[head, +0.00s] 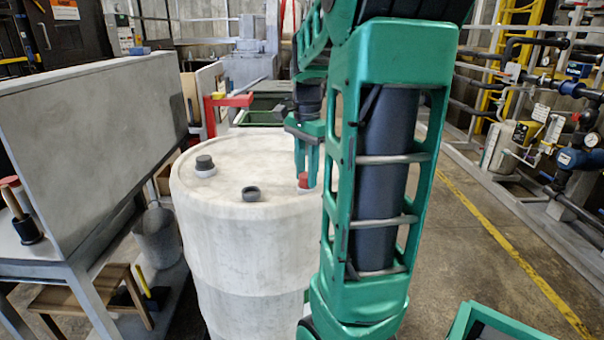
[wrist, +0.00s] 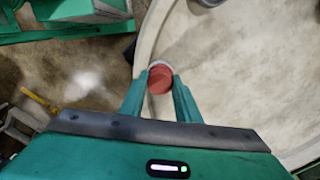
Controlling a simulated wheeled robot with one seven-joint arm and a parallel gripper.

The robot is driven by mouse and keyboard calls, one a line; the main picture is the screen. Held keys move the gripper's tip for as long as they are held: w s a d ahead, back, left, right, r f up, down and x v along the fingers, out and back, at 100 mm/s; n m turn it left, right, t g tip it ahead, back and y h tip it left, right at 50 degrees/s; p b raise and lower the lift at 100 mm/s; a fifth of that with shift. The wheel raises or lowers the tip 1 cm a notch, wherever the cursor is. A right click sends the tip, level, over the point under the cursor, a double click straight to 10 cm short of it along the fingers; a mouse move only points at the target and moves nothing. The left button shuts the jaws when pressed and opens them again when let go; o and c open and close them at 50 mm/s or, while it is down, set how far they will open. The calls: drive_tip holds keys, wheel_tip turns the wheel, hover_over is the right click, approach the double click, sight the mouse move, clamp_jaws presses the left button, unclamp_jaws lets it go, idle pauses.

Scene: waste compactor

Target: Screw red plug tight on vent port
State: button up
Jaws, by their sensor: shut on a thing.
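The red plug (head: 303,180) is at the right part of the pale drum top (head: 225,211), near the rim. It also shows in the wrist view (wrist: 160,79), between my two green fingers. My gripper (head: 306,183) reaches down from above and is shut on the red plug. A whitish collar, which looks like the vent port (wrist: 160,65), shows just past the plug. Whether the plug is fully seated or threaded on it cannot be told. My arm hides the right part of the drum.
A dark cap on a white port (head: 205,166) and a small dark grey ring-like piece (head: 251,193) are on the drum top at left. A grey panelled bench (head: 90,130) stands left, with a bucket (head: 157,235) beside the drum.

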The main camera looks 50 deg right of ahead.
drive_tip(key=shift+s+m, duration=0.1)
drive_tip(key=shift+m, duration=0.4)
drive_tip(key=o, duration=1.2)
drive_tip(key=shift+f, duration=0.1)
drive_tip(key=shift+c, duration=0.3)
